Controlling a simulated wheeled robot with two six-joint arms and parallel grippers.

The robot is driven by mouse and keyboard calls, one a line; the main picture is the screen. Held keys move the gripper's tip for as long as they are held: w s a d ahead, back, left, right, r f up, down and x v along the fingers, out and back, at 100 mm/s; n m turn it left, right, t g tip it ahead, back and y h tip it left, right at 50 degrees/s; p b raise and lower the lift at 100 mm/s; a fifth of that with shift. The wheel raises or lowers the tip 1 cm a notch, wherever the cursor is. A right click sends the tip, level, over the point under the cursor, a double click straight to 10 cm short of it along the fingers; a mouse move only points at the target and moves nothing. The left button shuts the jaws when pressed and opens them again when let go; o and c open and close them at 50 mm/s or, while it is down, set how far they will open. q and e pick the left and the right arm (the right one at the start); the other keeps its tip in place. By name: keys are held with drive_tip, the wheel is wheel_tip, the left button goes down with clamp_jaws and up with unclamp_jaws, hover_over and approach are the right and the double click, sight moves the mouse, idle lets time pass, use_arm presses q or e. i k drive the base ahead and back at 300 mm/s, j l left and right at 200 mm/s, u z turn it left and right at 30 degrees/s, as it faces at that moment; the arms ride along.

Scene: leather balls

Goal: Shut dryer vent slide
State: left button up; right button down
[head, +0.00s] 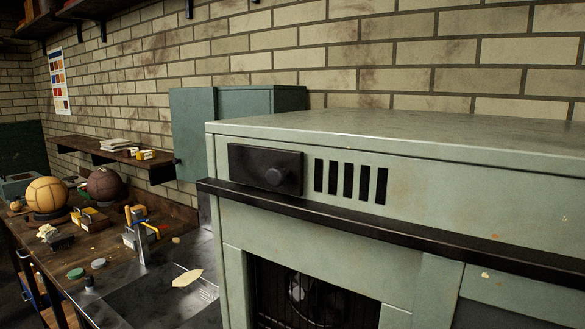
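The dryer is a large pale green metal cabinet (450,170) on the right in the head view. On its upper front face is a black vent slide plate (242,162) with a round knob (275,177) near its right end. The plate sits to the left of a row of several dark vent slots (350,182), which are uncovered. Neither of my grippers shows in the head view.
A black ledge (330,212) runs along the dryer front below the slots. Below it is an opening with a dark fan (305,295). A workbench (120,275) on the left carries a tan ball (46,194), a dark brown ball (104,184) and small tools.

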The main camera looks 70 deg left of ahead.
sight(275, 169)
drive_tip(key=u, duration=2.35)
